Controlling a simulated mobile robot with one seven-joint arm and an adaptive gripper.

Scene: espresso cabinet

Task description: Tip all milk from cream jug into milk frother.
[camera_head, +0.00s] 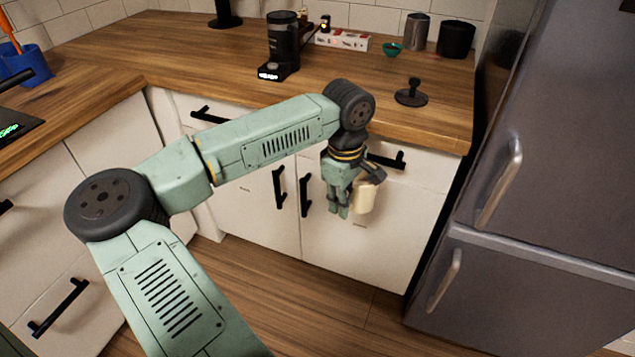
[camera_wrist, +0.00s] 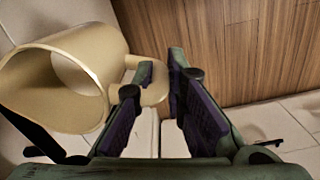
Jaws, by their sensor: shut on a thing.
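My gripper (camera_head: 341,212) is shut on the handle of a cream-coloured jug (camera_head: 365,197), in front of the white cabinet doors and below the worktop. In the wrist view the jug (camera_wrist: 95,50) is at the left, its round mouth facing the lower left. Its handle (camera_wrist: 154,93) lies between my gripper's fingers (camera_wrist: 165,75). I cannot tell if milk is inside. A black upright appliance (camera_head: 283,42) with a lit display on its base stands on the worktop; it may be the milk frother, but I cannot be sure.
A dark knobbed object (camera_head: 411,94) is near the front edge. A grey fridge (camera_head: 560,130) bounds the right.

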